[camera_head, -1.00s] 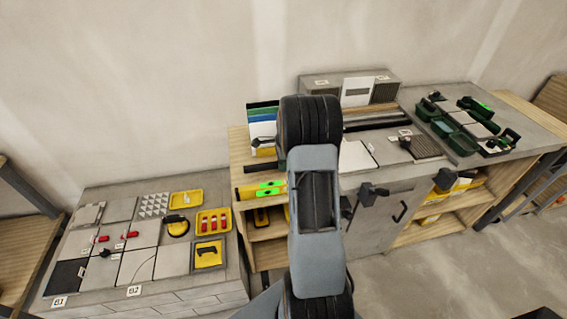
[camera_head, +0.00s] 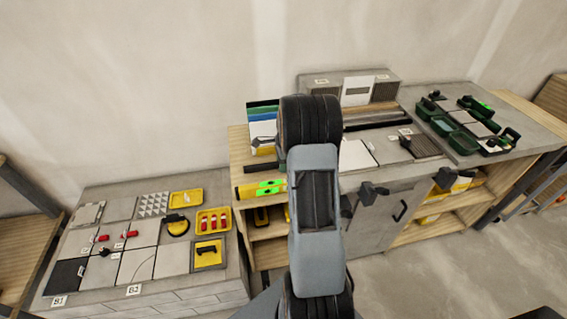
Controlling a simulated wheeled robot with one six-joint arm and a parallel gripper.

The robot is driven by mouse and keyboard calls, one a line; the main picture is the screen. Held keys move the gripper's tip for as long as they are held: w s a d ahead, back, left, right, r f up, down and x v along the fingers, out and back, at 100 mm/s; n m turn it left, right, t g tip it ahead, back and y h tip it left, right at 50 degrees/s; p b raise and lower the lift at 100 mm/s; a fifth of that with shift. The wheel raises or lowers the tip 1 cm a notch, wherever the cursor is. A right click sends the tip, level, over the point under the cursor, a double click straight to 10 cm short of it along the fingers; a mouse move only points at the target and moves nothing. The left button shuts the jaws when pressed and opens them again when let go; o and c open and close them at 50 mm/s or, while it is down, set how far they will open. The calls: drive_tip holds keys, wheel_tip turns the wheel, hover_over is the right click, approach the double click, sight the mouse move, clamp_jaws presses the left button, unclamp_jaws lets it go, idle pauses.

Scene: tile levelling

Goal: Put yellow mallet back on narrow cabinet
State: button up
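I cannot pick out a yellow mallet with certainty. A dark rod (camera_head: 264,166) shows just left of my arm, above a yellow bar with bright green marks (camera_head: 247,191); whether either is part of the mallet, I cannot tell. Both run towards my arm, which hides their right ends. The wooden cabinet (camera_head: 238,152) stands behind my arm, with a grey door (camera_head: 378,222) at its middle. Which unit is the narrow cabinet is not clear. My arm fills the middle of the view, and my gripper is hidden behind it.
A low grey bench (camera_head: 190,291) at left holds tiles, a yellow tray with red-and-white items (camera_head: 213,221) and a yellow-and-black tool (camera_head: 209,251). Green trays (camera_head: 463,140) stand on the grey top at right. Black knob-like pieces (camera_head: 373,190) stick out by the door. Floor at right is clear.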

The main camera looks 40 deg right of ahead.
drive_tip(key=shift+o, duration=1.1)
wheel_tip(320, 180, up, 14)
drive_tip(key=d, duration=0.1)
drive_tip(key=shift+s, duration=0.35)
drive_tip(key=shift+d+f, duration=0.1)
